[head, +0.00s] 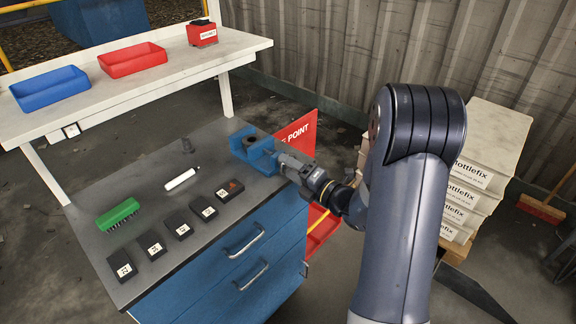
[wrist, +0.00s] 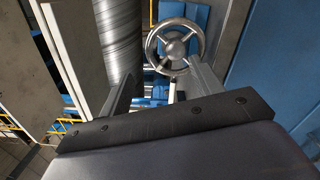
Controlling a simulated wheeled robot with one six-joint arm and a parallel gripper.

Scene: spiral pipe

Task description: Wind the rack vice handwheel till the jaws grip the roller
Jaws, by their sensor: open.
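The blue vice (head: 250,146) sits at the far right corner of the grey worktop. A small dark round shape shows between its jaws; I cannot tell whether it is the roller or whether the jaws touch it. The silver spoked handwheel (wrist: 175,46) shows in the wrist view, its rim and hub clear. My gripper (head: 284,163) is close to the vice's near right side and hides the handwheel in the head view. In the wrist view my gripper (wrist: 163,76) is open, with the handwheel ahead of its fingertips, nearer the right finger. Contact is unclear.
On the worktop (head: 143,166) lie a green brush (head: 118,213), a white cylinder (head: 181,178) and several black labelled blocks (head: 178,224). A shelf behind holds a blue bin (head: 50,88) and a red bin (head: 133,60). Labelled boxes (head: 474,180) stand right of my arm.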

